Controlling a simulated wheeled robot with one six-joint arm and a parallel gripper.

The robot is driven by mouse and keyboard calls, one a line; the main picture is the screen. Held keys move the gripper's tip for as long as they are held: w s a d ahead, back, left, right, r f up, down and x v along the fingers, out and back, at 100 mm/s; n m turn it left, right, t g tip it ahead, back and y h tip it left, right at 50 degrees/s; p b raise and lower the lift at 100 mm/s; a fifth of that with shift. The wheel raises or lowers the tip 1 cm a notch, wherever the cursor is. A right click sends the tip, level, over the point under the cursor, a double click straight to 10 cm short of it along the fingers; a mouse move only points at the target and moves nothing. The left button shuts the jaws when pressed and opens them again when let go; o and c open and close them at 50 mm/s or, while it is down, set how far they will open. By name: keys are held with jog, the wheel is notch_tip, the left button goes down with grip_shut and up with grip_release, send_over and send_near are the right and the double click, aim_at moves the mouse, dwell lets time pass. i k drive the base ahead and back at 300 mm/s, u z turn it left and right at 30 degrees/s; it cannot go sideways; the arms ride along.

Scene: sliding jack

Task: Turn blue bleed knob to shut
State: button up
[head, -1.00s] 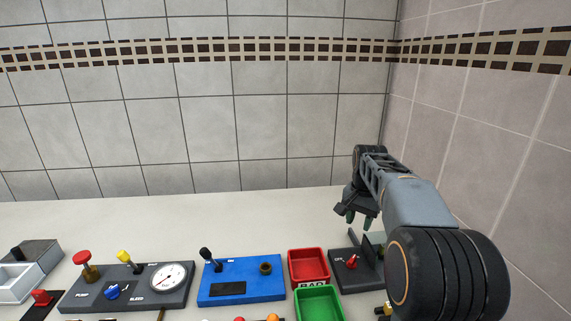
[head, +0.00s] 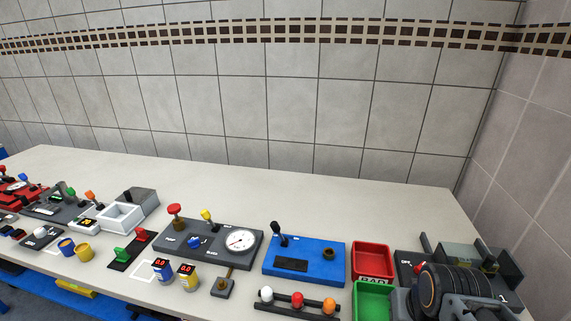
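The blue bleed knob (head: 194,242) sits on the dark grey panel (head: 172,251) in the middle of the bench in the head view. It is small here, and I cannot read exactly which way it points. The same panel carries a red push button (head: 175,212), a yellow lever (head: 208,216) and a white round gauge (head: 241,240). My arm fills the lower right corner, well to the right of the knob. I cannot make out my gripper's fingers there.
A blue panel with a black lever (head: 304,260) stands right of the grey panel. A red tray (head: 372,258) and green tray (head: 374,299) are beyond it. Two small cans (head: 162,270) and a wooden-handled tool (head: 224,287) stand in front. The bench behind the panels is clear.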

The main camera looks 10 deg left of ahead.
aim_at(194, 244)
jog(key=k, duration=0.5)
jog(key=z, duration=0.45)
jog(key=i, duration=0.25)
jog(key=u, duration=3.25)
jog(key=i, duration=1.4)
jog(key=z, duration=1.45)
